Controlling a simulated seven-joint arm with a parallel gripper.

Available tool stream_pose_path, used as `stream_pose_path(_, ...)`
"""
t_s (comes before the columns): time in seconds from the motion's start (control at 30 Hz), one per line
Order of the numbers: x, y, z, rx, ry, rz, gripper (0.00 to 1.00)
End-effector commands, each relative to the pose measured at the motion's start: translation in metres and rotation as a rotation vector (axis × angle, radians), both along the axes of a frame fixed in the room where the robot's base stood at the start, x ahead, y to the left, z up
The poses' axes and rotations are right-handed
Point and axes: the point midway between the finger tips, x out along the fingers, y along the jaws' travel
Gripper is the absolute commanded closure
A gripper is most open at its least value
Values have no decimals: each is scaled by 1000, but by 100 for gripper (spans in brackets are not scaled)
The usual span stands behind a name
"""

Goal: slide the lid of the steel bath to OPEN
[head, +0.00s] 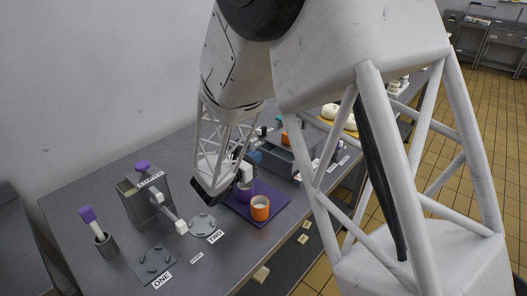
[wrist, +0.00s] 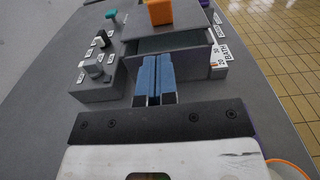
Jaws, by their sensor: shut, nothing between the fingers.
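The steel bath (wrist: 131,62) is a grey box ahead of my fingers in the wrist view. Its flat grey lid (wrist: 195,18) carries an orange block handle (wrist: 159,12). A dark greenish strip shows between the lid and the near rim; I cannot tell how far the lid is slid. In the head view the orange handle (head: 285,138) shows beyond my gripper, and much of the bath is hidden. My gripper (wrist: 155,66) has blue fingers pressed together, empty, pointing at the near side of the bath. I cannot tell whether they touch it.
A grey control box (wrist: 95,92) with several knobs stands left of the bath. A label reading BATH (wrist: 222,55) is on the right. The starter box (head: 133,204) stands left.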

Motion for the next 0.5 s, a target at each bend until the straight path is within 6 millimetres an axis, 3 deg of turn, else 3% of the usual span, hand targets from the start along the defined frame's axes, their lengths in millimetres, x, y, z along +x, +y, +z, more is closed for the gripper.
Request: stream_pose_path(0.5,1,0,32,185,184,-2,100)
